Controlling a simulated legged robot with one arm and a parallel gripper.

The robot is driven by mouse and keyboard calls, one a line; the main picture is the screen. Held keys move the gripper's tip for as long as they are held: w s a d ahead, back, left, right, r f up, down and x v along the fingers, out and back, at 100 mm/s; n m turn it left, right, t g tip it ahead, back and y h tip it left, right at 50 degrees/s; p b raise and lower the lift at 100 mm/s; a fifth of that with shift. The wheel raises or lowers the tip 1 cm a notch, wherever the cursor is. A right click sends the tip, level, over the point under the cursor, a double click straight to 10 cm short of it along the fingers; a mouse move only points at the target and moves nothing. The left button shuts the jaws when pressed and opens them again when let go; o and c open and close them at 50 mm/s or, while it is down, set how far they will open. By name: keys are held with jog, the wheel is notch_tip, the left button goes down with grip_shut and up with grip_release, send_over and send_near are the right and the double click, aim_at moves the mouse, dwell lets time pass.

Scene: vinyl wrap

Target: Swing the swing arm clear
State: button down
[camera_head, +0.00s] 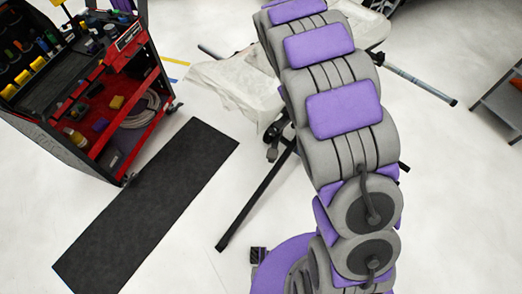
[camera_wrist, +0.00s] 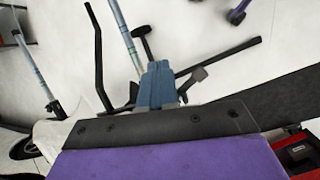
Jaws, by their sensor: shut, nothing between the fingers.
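A work stand shows in the head view, with a long black leg (camera_head: 255,203) reaching down-left and a grey tube (camera_head: 422,86) reaching right. I cannot tell which part is the swing arm.
A red and black tool cart (camera_head: 97,150) stands at the left. A dark mat (camera_head: 150,200) lies on open white floor. A grey shelf (camera_head: 500,105) stands at the right edge.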

jog(key=w+a+f+n+p, duration=0.3)
jog(key=w+a+f+n, duration=0.3)
jog(key=a+f, duration=0.55)
jog(key=a+f+n+t+p, duration=0.1)
jog(key=a+f, duration=0.4)
jog(key=f, duration=0.3)
jog(key=a+f+n+p, duration=0.1)
jog(key=a+f+n, duration=0.1)
jog(key=a+f, duration=0.4)
jog(key=s+d+f+b, duration=0.1)
jog(key=d+f+b, duration=0.1)
jog(key=d+f, duration=0.7)
jog(key=shift+s+f, duration=0.3)
jog(key=shift+f, duration=0.35)
jog(key=shift+d, duration=0.1)
